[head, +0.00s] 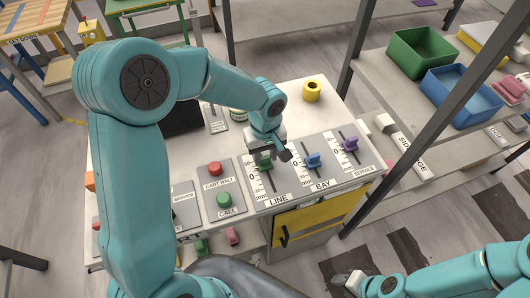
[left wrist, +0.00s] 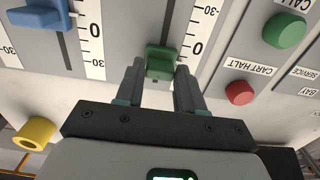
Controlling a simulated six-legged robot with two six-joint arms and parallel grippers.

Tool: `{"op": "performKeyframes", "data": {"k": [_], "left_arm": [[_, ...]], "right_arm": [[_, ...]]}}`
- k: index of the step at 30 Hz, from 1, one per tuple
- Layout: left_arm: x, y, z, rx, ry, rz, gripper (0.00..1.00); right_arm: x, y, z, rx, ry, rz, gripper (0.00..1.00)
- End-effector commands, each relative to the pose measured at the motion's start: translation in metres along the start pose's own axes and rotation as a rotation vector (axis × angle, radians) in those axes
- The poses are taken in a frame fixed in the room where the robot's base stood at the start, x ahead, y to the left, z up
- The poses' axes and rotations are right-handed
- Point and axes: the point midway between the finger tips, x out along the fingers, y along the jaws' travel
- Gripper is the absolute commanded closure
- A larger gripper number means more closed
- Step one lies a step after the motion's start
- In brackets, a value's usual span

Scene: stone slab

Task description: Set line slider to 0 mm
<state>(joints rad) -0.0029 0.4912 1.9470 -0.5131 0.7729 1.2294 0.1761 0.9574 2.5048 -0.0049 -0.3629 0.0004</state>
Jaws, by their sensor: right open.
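My left gripper (head: 270,156) is down at this knob. In the left wrist view its fingers (left wrist: 160,78) lie close against both sides of the knob, shut on it. My right gripper (head: 350,282) is open and empty at the bottom, away from the panel.
The blue BAY slider (head: 313,160) and purple SERVICE slider (head: 350,144) stand to the right. A red button (head: 215,169) and green button (head: 224,200) are to the left. A yellow ring (head: 312,91) sits behind. A shelf with a green bin (head: 420,52) and blue bin (head: 461,95) stands right.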

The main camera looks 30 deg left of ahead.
Motion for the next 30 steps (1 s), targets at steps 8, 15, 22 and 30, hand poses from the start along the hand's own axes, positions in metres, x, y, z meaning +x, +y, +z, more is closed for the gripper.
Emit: {"op": "performKeyframes", "data": {"k": [8,15,22,30], "left_arm": [[0.001,0.0,0.002,0.001,0.001,0.001,1.0],[0.002,0.0,0.022,0.002,0.001,0.001,1.0],[-0.001,0.0,0.023,0.001,0.0,0.0,1.0],[-0.001,0.0,0.022,0.0,0.0,0.0,0.4]], "right_arm": [[0.003,0.001,0.0,0.0,0.0,0.0,0.57],[0.022,0.008,0.0,0.0,0.0,0.0,0.57],[0.019,0.007,0.0,0.0,0.0,0.0,0.57],[0.019,0.007,-0.001,0.0,0.0,0.0,0.57]]}}
